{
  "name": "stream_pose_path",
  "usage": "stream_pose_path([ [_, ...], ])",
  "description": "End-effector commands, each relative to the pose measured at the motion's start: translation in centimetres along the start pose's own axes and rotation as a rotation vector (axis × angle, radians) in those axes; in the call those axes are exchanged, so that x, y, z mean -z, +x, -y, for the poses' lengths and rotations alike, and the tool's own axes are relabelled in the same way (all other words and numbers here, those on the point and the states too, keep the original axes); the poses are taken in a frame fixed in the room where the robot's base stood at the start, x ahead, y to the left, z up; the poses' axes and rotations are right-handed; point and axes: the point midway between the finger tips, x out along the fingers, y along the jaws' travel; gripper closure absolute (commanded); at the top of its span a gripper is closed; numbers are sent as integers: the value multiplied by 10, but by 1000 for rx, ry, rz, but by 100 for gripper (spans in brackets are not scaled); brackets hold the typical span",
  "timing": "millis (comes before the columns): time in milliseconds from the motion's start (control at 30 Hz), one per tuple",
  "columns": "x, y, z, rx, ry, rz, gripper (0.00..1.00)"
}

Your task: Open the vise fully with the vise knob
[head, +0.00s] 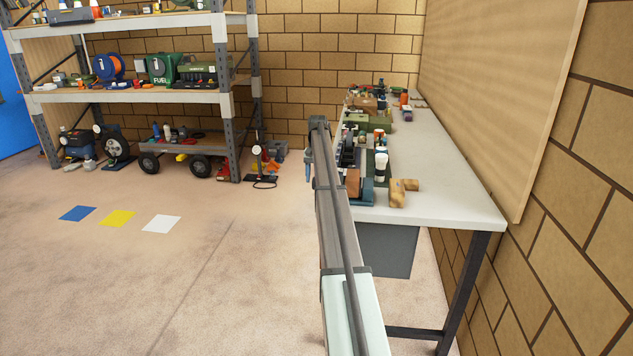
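My arm reaches away from the lower middle of the head view, past the left edge of the workbench (440,165). A small grey-blue part hangs at its far end, which may be my gripper (308,172); its fingers cannot be made out. A small blue body (367,190) stands at the bench's near left corner, beside a brown block (353,183). It may be the vise, but I cannot tell. No vise knob or jaw gap can be made out. My arm hides part of the bench's left edge.
Wooden blocks (398,193), a white-topped bottle (381,168) and a green case (378,126) crowd the bench's left side; its right side is clear. A loaded shelf rack (130,97) stands at the back left. Blue, yellow and white squares (161,223) mark open floor.

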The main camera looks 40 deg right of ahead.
Motion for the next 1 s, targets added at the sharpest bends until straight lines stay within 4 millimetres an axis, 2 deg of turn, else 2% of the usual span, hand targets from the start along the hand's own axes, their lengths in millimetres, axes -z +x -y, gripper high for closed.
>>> stream_pose_path([
  [300, 2, -63, 0, 0, 0, -2, 42],
  [500, 2, -96, 0, 0, 0, -1, 42],
  [700, 1, -114, 0, 0, 0, -1, 42],
  [1000, 0, -118, 0, 0, 0, 0, 42],
])
